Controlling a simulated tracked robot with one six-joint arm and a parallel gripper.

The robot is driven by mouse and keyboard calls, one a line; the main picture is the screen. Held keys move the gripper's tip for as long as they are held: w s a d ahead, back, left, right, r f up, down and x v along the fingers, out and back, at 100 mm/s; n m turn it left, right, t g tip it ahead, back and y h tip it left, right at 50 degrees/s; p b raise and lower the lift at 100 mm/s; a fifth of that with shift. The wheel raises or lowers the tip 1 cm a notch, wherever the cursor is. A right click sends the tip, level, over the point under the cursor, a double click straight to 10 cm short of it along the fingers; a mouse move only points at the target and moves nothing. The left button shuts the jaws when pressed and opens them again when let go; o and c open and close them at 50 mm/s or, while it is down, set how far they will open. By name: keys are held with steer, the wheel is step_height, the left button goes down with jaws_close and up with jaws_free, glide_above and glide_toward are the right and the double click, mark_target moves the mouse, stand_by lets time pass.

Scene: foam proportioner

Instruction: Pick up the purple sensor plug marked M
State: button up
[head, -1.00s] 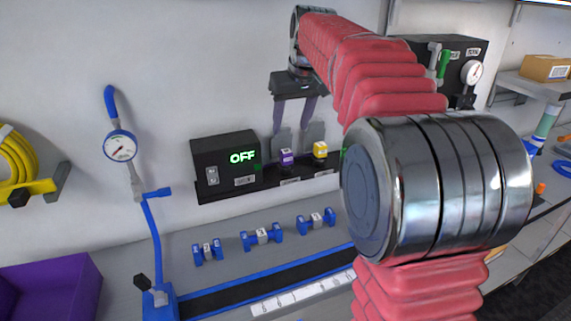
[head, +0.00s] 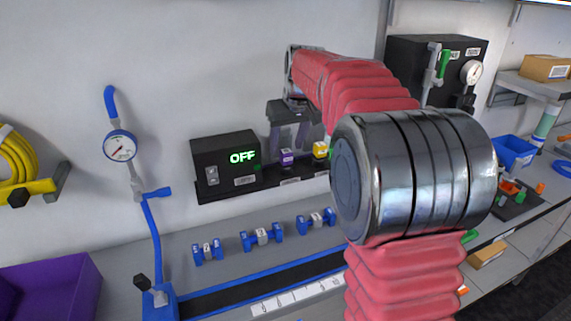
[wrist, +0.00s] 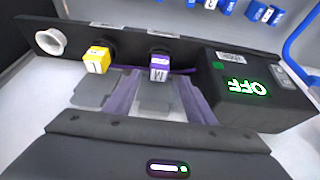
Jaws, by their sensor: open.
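My gripper (head: 289,138) is open and empty, just above the purple plug. In the wrist view its two purple fingers (wrist: 159,88) stand either side of the purple plug's column, apart from it.
The black box with the green OFF display (head: 225,162) stands close beside the purple plug. Several blue clamps (head: 262,236) lie on the bench below. A round white port (wrist: 50,42) is on the strip beyond the yellow plug. A pressure gauge (head: 119,146) is on the left.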

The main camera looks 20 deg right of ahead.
mark_target(286, 152)
steer(key=x, duration=0.5)
steer(key=shift+s+d, duration=0.15)
steer(key=shift+s, duration=0.1)
steer(key=c, duration=1.2)
